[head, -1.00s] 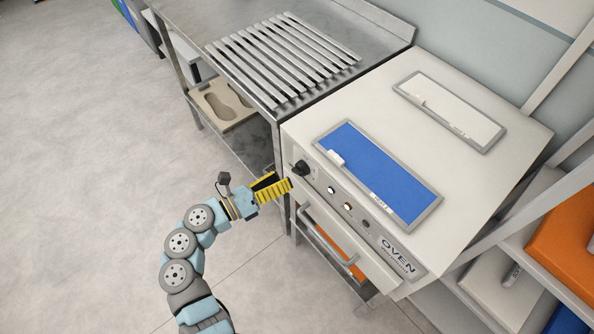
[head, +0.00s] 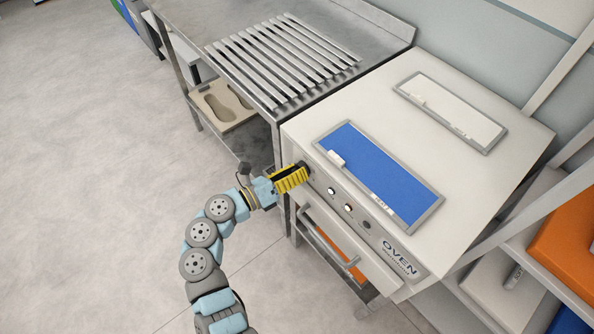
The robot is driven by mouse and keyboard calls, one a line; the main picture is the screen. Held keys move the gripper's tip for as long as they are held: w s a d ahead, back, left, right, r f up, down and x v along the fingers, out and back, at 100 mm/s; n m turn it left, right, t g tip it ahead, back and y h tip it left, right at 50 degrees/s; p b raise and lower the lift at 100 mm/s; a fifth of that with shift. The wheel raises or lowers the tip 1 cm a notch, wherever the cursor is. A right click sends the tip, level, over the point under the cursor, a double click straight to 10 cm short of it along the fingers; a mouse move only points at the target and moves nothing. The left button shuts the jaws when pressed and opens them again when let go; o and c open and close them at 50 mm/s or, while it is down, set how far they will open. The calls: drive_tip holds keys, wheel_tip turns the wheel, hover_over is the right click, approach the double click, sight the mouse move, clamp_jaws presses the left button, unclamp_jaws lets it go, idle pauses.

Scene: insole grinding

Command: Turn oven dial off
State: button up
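The white oven (head: 470,190) stands at the right in the head view, its control panel along the front edge. The black oven dial (head: 306,168) is at the panel's left end and is mostly hidden behind my yellow fingers. My gripper (head: 303,175) is at the dial, with its fingertips at or around it. I see a dark gap between the fingers, but I cannot tell whether they press on the dial. The dial's pointer position is hidden.
Small panel lights (head: 348,207) sit right of the dial. The oven door handle (head: 325,240) runs below the panel. A metal table with a slatted rack (head: 285,60) adjoins the oven on the left. The floor (head: 90,200) at left is clear.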

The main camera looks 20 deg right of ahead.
drive_tip(key=shift+n+p, duration=0.3)
drive_tip(key=shift+n, duration=0.2)
idle(0.5)
drive_tip(key=n+p, duration=0.4)
drive_tip(key=n, duration=0.1)
drive_tip(key=n+t+p, duration=0.1)
drive_tip(key=n+p, duration=0.2)
drive_tip(key=n, duration=0.2)
drive_tip(key=shift+f+h+p, duration=0.15)
drive_tip(key=shift+h+p, duration=0.15)
drive_tip(key=shift+f+n+p, duration=0.1)
drive_tip(key=shift+n+p, duration=0.35)
drive_tip(key=shift+n, duration=0.45)
drive_tip(key=shift+f, duration=0.1)
drive_tip(key=o, duration=1.1)
drive_tip(key=shift+c, duration=0.2)
drive_tip(key=shift+o, duration=0.6)
drive_tip(key=shift+r, duration=0.2)
drive_tip(key=v, duration=1.2)
